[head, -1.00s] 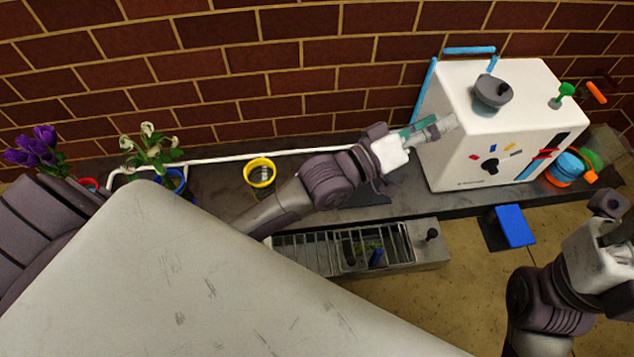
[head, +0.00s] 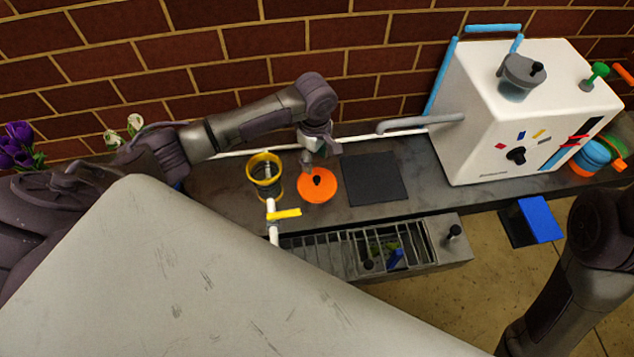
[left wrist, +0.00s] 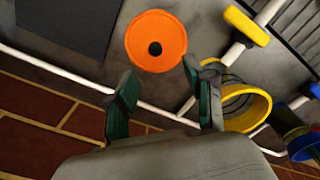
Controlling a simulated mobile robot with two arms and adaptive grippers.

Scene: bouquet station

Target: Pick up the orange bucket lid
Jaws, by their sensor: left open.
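The orange bucket lid (head: 328,191) lies on the dark counter, round with a black knob in its middle. It also shows whole in the left wrist view (left wrist: 172,36). My left gripper (head: 314,158) hangs just above the lid's far edge, pointing down. In the left wrist view its two green-padded fingers (left wrist: 163,92) are spread, with nothing between them, and the lid lies beyond their tips. The gripper appears apart from the lid. A bucket with a yellow rim (head: 251,161) stands just left of the lid. My right gripper is out of view.
A dark square mat (head: 373,180) lies right of the lid. A white pipe with a yellow valve handle (head: 285,214) stands in front of the bucket. A slotted grey rack (head: 340,262) is at the counter front. A white machine (head: 465,130) stands right, the brick wall behind.

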